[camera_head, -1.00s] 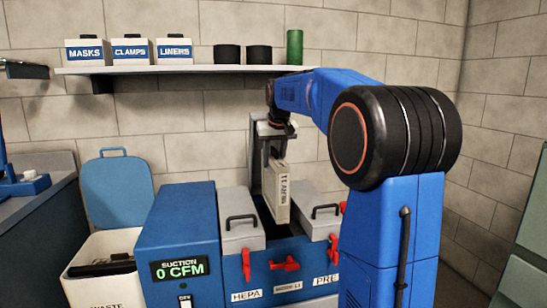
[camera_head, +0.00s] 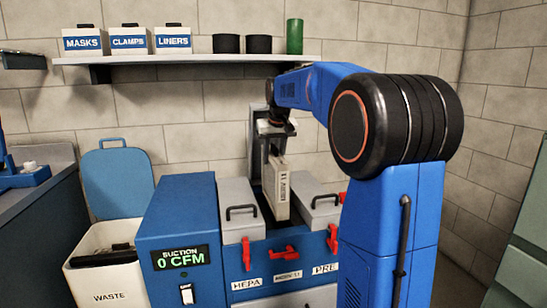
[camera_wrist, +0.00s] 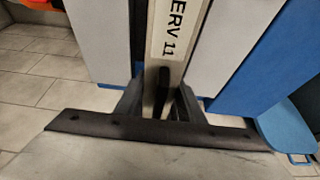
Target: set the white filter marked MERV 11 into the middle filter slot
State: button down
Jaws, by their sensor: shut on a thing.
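The white filter marked MERV 11 (camera_head: 281,190) is upright in my gripper (camera_head: 273,150), which is shut on its upper part. In the wrist view the filter (camera_wrist: 178,30) runs out from between the fingers of my gripper (camera_wrist: 163,98), with its marking readable. The filter hangs over the middle filter slot (camera_head: 268,214), the dark gap between two grey lids. Its lower end is about level with the lids; I cannot tell how far it is inside the slot. The small label below the middle slot (camera_head: 287,275) is hard to read.
The HEPA lid (camera_head: 239,206) stands left of the gap and the PRE lid (camera_head: 318,208) right of it. Red latches (camera_head: 285,252) line the front. A blue suction unit (camera_head: 180,235) and an open waste bin (camera_head: 105,265) are on the left. A shelf (camera_head: 190,60) runs above.

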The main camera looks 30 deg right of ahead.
aim_at(278, 159)
jog(key=shift+f, duration=0.1)
jog(key=shift+s+f, duration=0.15)
jog(key=shift+f, duration=8.2)
jog(key=shift+s+a+f, duration=0.1)
jog(key=shift+s+f, duration=0.15)
jog(key=shift+f, duration=0.55)
jog(key=shift+s+a+f, duration=0.1)
jog(key=shift+s+f, duration=0.15)
jog(key=shift+f, duration=0.55)
jog(key=c, duration=1.2)
grip_release()
jog(key=shift+o, duration=0.5)
jog(key=shift+t, duration=0.3)
jog(key=v, duration=0.6)
jog(key=w+v, duration=0.1)
jog(key=v, duration=1.2)
jog(key=shift+w+d+r, duration=0.1)
jog(key=shift+w+r, duration=0.15)
jog(key=shift+r, duration=0.35)
jog(key=shift+s+r, duration=0.1)
jog(key=shift+r, duration=2.65)
